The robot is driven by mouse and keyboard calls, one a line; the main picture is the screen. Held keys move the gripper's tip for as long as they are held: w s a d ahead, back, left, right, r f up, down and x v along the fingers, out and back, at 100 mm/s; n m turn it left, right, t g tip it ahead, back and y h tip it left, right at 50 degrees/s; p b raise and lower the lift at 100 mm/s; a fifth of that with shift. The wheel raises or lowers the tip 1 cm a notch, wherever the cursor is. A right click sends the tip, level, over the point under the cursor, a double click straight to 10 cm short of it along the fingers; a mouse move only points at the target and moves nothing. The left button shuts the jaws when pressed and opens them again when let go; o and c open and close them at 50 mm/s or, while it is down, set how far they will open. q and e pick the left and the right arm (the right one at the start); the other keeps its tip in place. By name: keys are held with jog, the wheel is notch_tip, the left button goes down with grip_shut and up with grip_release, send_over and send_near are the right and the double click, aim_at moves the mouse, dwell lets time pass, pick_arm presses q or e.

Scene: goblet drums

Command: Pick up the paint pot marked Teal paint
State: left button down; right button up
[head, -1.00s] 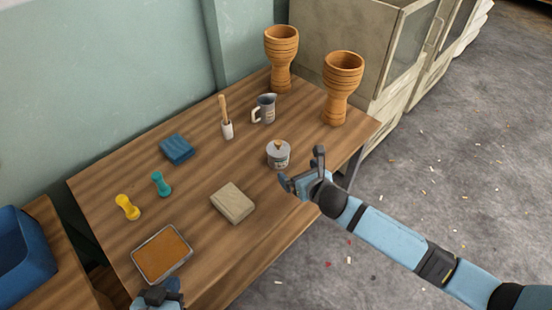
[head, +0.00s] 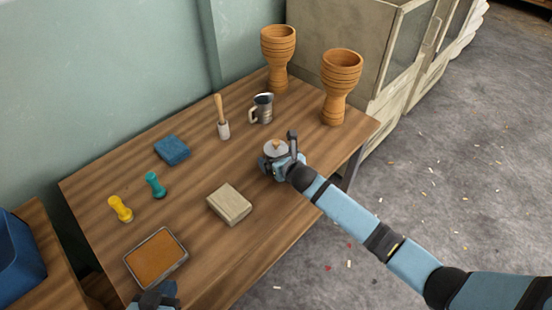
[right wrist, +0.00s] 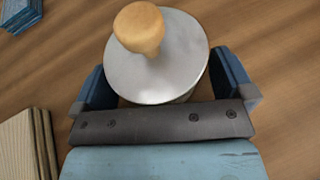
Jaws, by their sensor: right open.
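A small paint pot (head: 277,149) with a pale grey lid and a tan knob stands on the table. In the right wrist view the pot's lid (right wrist: 180,60) fills the upper middle; its label is hidden. My right gripper (head: 279,158) is open around the pot, with one finger on each side (right wrist: 168,80). Gaps to the fingers are hard to judge. My left gripper (head: 155,297) shows only in part at the bottom edge, near the tray, and its fingers cannot be made out.
Two goblet drums (head: 341,85) stand at the back. An orange-filled tray (head: 156,258) is at front left.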

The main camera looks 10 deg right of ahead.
aim_at(278, 151)
jog(key=shift+c, duration=0.2)
pick_arm(q)
jog(key=shift+f, duration=0.1)
pick_arm(e)
jog(key=c, duration=1)
jog(key=shift+r, duration=0.6)
pick_arm(q)
jog(key=p, duration=0.2)
jog(key=r+p, duration=0.1)
jog(key=p, duration=0.1)
jog(key=shift+s+a+r+g+p, duration=0.2)
jog(key=shift+a+g+p, duration=0.1)
jog(key=shift+p, duration=0.1)
pick_arm(e)
notch_tip(278, 151, up, 19)
jog(key=shift+f, duration=0.1)
